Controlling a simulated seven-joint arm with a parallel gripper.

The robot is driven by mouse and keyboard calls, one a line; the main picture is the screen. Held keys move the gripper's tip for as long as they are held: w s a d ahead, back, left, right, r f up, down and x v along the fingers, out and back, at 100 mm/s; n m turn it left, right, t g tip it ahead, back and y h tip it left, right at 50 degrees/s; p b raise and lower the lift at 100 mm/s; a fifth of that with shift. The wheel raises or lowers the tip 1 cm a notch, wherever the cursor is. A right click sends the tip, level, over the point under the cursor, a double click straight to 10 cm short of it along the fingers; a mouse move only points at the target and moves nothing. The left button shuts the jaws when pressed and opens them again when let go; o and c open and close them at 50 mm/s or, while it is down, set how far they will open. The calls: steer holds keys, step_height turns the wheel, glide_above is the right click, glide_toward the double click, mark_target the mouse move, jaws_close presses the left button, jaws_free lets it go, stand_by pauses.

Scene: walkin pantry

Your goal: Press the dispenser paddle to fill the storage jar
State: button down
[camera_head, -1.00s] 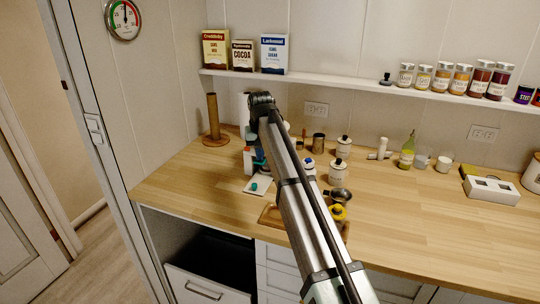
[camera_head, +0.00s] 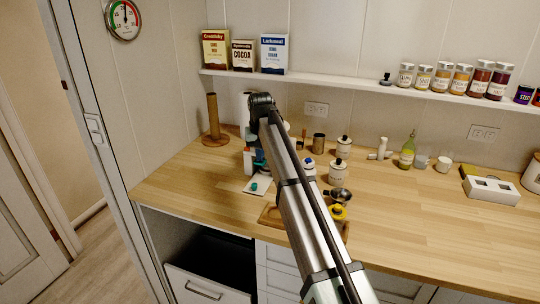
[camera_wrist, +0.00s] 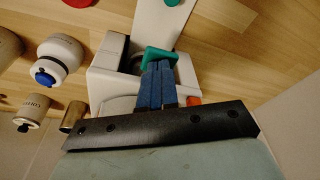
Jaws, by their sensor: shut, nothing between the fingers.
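The white dispenser (camera_wrist: 108,72) stands at the left part of the counter, largely behind my arm in the head view, where a strip of its body (camera_head: 248,158) shows. In the wrist view my gripper (camera_wrist: 157,68) is shut, with its blue fingers together and empty. The fingertips are at a green piece (camera_wrist: 160,56) on the dispenser's front and appear to touch it; I cannot tell whether it is the paddle or whether it is pushed in. A white plate (camera_wrist: 174,28) extends from the dispenser, with a small teal object (camera_head: 254,187) on it. I cannot clearly identify the storage jar.
A white bottle with a blue cap (camera_wrist: 62,60) and labelled canisters (camera_head: 338,173) stand beside the dispenser. A wooden paper-towel post (camera_head: 213,117) stands at the left. A metal cup (camera_head: 339,196) is near a wooden tray (camera_head: 270,216). The counter's right front is clear.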

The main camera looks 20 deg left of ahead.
steer(key=shift+r, duration=1.75)
